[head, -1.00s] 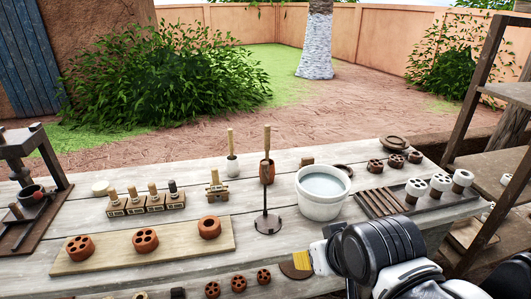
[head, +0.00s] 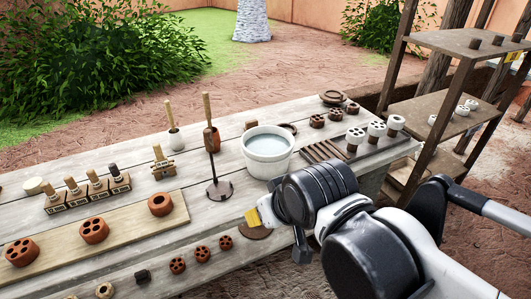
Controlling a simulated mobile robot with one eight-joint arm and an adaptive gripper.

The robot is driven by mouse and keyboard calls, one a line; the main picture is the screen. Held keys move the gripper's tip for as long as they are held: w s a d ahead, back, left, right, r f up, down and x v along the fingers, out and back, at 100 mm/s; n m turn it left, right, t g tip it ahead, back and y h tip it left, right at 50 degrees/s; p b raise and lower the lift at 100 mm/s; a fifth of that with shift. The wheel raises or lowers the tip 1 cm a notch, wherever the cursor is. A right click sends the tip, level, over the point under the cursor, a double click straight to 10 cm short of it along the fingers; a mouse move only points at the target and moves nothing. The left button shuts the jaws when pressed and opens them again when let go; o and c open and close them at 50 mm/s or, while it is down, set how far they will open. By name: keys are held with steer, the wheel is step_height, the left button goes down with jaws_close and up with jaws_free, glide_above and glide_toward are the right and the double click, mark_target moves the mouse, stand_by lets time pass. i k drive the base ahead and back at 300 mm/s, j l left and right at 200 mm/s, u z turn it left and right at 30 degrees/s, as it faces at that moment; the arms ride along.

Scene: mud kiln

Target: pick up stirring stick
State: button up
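Two upright sticks could be the stirring stick; I cannot tell which. One wooden stick (head: 206,106) rises from a reddish-brown cup (head: 212,139), behind a dark thin rod with a round base (head: 219,191). A shorter wooden stick (head: 168,115) stands in a small whitish pot (head: 174,139) to its left. My gripper (head: 290,222) is above the near right part of the table, right of and nearer than both sticks. My own arm hides most of its fingers. I cannot see whether it is open or holds anything.
A white bucket of pale liquid (head: 267,144) stands behind my gripper. A yellow-ended piece (head: 253,216) and a brown disc (head: 254,233) lie close beside it. Stamps (head: 88,189), a board with clay pieces (head: 125,229) and a shelf rack (head: 440,110) surround the work area.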

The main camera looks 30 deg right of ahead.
mark_target(206, 100)
steer(key=i+j+z, duration=0.4)
steer(key=i, duration=0.15)
steer(key=i+j+z, duration=0.35)
steer(key=i, duration=0.2)
